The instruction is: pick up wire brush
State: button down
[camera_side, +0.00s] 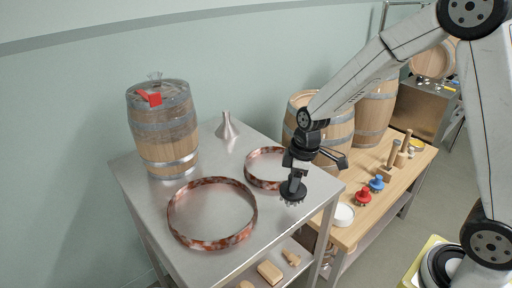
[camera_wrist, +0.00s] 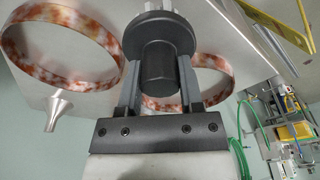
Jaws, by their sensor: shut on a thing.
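My gripper (camera_side: 297,176) is shut on a black round tool (camera_side: 292,191), held in the air over the right front part of the steel table. In the wrist view my gripper (camera_wrist: 160,64) has one finger on each side of the tool's black cylindrical grip (camera_wrist: 158,65). Beyond the grip are a wide black disc and a grey, toothed end. The toothed end points down in the side view. I cannot tell for certain that this tool is the wire brush. Wooden blocks (camera_side: 270,272) that may be brushes lie on the lower shelf.
The steel table (camera_side: 225,165) bears a barrel (camera_side: 164,140), a metal funnel (camera_side: 227,127) and two copper-coloured hoops (camera_side: 212,245). A wooden bench (camera_side: 400,170) at right holds barrels, a red knobbed piece (camera_side: 363,197), a blue one (camera_side: 376,184) and a white dish (camera_side: 343,215).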

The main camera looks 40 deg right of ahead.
jog(key=s+r, duration=0.8)
jog(key=s, duration=0.4)
jog(key=shift+s+r, duration=0.15)
jog(key=shift+s, duration=0.15)
jog(key=shift+d, duration=0.1)
